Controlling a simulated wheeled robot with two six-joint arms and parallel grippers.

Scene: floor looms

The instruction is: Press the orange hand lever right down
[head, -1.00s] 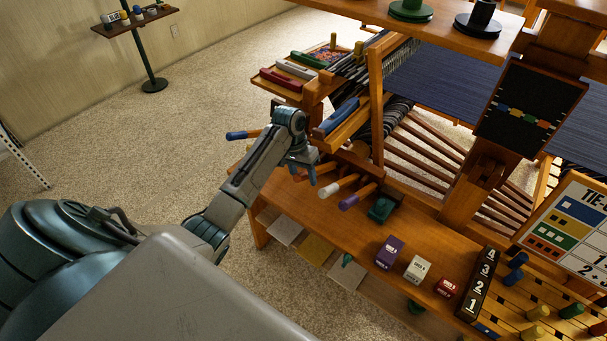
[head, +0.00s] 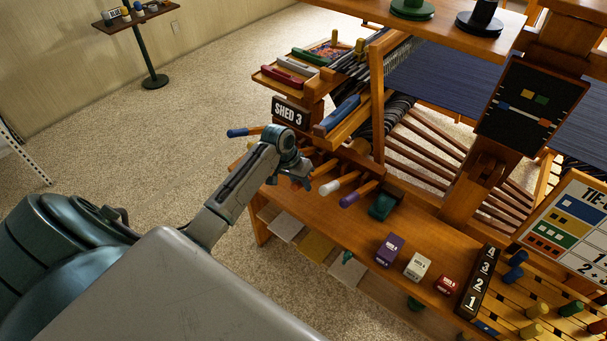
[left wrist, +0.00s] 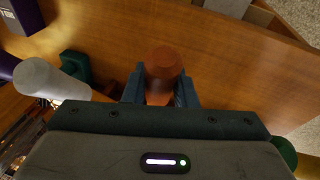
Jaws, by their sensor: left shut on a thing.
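The orange hand lever (left wrist: 163,66) shows its rounded end in the left wrist view, between the two blue-grey fingers of my left gripper (left wrist: 162,88). The gripper is shut on it. In the head view my left gripper (head: 299,182) is low at the loom's left front, just left of the white-tipped lever (head: 331,188), and mostly hides the orange lever. The lever's pivot is hidden, so I cannot tell how much travel it has. My right gripper is not in view.
The purple-tipped lever (head: 349,200) is right of the white one; a blue-tipped lever (head: 238,132) sticks out left. A sign (head: 290,111) reads SHED 3. Small boxes, including a purple one (head: 390,249), stand on the wooden shelf (head: 340,225). Carpet (head: 150,150) at left is clear.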

